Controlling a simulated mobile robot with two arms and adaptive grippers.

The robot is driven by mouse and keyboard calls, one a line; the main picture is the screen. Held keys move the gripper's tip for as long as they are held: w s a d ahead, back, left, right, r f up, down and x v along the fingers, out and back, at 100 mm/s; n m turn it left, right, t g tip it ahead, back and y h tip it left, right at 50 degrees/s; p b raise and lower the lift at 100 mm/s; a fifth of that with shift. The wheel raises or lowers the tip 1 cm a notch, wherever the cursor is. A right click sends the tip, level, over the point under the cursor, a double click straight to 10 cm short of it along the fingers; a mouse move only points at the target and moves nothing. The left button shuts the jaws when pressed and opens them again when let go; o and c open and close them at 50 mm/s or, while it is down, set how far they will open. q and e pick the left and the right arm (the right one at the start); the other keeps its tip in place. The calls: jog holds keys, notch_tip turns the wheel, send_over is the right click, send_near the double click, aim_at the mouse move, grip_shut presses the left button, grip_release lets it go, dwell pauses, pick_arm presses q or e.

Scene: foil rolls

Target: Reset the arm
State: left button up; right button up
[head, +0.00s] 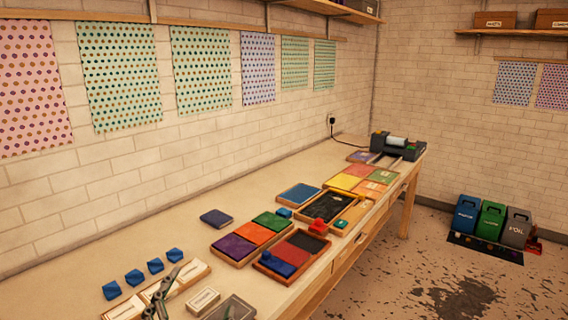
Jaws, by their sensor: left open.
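My left gripper (165,292) shows as grey-green metal parts at the bottom edge, over the near left end of the workbench (155,205). It is open, with nothing seen held in it. It overlaps a pale wooden block tray (190,274) in the picture; I cannot tell its height above it. Most of the arm is outside the frame. My right gripper is not in view.
Several blue pieces (134,277) lie left of the gripper. Colour trays (235,248) and a black-topped tray (325,207) fill the bench's front side. A dark machine (397,145) stands at the far end. Bins (490,218) stand on the floor. The bench's wall side is mostly clear.

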pick_arm(q)
jog(key=s+a+f+n+g+y, duration=0.1)
jog(key=s+a+f+n+g, duration=0.15)
jog(key=f, duration=0.35)
jog(key=s+a+f+n+g+y, duration=0.1)
jog(key=s+a+f+g, duration=0.15)
jog(key=f, duration=0.35)
jog(key=s+f+n+g+h, duration=0.1)
jog(key=s+f+g, duration=0.5)
jog(key=s, duration=0.5)
jog(key=s+f+n+g, duration=0.1)
jog(key=s+f+g, duration=0.3)
jog(key=s+f, duration=0.5)
notch_tip(320, 180, down, 25)
jog(key=s+g, duration=0.1)
jog(key=s, duration=0.1)
jog(key=s+a+f+g+b, duration=0.1)
jog(key=s+a+f, duration=0.1)
jog(key=s+f, duration=1.5)
jog(key=shift+s+a+f+g+b, duration=0.15)
jog(key=shift+s+f+g+b, duration=0.15)
jog(key=shift+f, duration=0.35)
jog(key=shift+w+m, duration=0.1)
jog(key=shift+m, duration=0.15)
